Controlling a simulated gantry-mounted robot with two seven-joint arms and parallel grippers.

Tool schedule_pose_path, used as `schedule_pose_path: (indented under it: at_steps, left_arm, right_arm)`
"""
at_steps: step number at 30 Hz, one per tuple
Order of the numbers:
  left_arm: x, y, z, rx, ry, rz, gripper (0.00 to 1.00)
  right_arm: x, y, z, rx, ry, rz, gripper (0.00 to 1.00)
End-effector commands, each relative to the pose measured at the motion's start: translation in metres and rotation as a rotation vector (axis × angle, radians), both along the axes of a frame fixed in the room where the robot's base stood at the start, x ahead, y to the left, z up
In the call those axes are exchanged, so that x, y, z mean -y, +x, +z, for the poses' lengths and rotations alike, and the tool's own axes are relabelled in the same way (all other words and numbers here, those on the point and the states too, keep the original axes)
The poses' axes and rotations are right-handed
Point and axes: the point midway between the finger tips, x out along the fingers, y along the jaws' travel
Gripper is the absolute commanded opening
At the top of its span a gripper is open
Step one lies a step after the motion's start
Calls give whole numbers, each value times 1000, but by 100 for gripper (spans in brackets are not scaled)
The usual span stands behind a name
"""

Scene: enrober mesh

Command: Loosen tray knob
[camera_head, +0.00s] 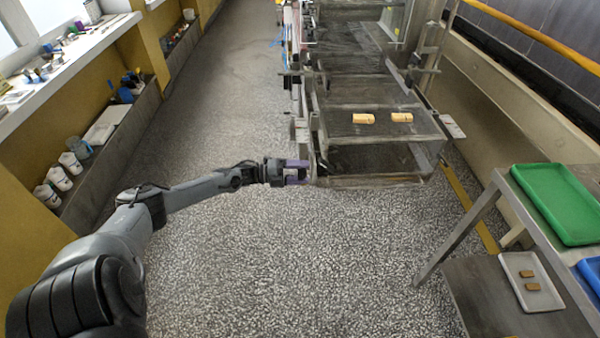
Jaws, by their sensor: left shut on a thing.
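My left gripper (298,172) reaches in from the left to the near left corner of the enrober machine (375,182). By its look it is shut at the side of the machine's frame, where the tray knob sits. The knob itself is hidden by the fingers and too small to make out. Purple parts show at the gripper's end. The mesh belt (345,130) on top of the machine carries two light tan bars (363,118). My right gripper is not in view.
A metal table (500,190) at the right holds a green tray (560,203) and a blue tray (590,270). A white tray (518,292) with two brown pieces lies on its lower shelf. Shelves with white tubs (60,178) line the left wall. The speckled floor between is clear.

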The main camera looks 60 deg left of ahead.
Motion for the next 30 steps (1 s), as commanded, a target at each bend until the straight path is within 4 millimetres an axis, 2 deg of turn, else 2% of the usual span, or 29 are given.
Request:
schedule_pose_path:
  at_steps: [6,7,11,23,30]
  left_arm:
    - [-1,0,0,1,0,1,38]
    - [-1,0,0,0,-1,1,73]
    - [0,0,0,0,0,1,93]
    - [-3,-4,0,-1,0,1,94]
    - [-18,-33,0,-4,2,3,94]
  right_arm:
    - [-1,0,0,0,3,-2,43]
    - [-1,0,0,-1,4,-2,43]
    - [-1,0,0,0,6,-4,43]
    - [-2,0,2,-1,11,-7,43]
    - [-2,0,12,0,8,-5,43]
